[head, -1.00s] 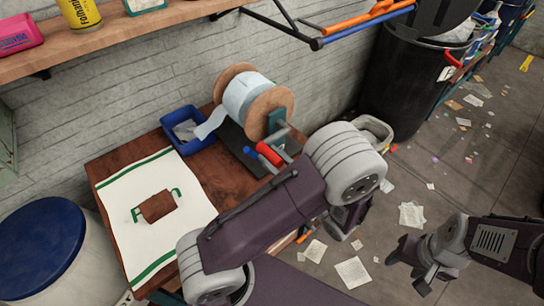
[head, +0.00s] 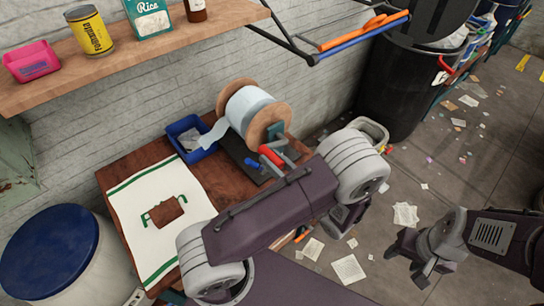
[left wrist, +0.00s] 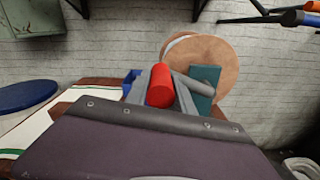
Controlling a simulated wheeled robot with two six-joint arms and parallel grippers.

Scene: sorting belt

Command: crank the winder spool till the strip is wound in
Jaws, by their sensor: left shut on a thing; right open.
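The winder spool has round wooden flanges (head: 273,108) and pale blue strip (head: 245,108) wound between them. The strip's loose end (head: 213,137) hangs down toward a blue bin (head: 205,149), which holds some pale material. The winder stands on a dark base (head: 236,150) at the table's back right corner. Its red crank handle (head: 271,155) also shows in the left wrist view (left wrist: 161,85), in front of the flange and a teal support (left wrist: 205,87). My left gripper (left wrist: 160,90) is shut on the red handle. My right gripper (head: 424,266) is open and empty, low at the right above the floor.
A white cloth (head: 157,248) with green stripes and a brown patch (head: 166,210) covers the table's left part. A shelf (head: 150,55) with groceries runs above. A blue-lidded drum (head: 48,245) stands left, a black bin (head: 395,90) right. Paper scraps litter the floor.

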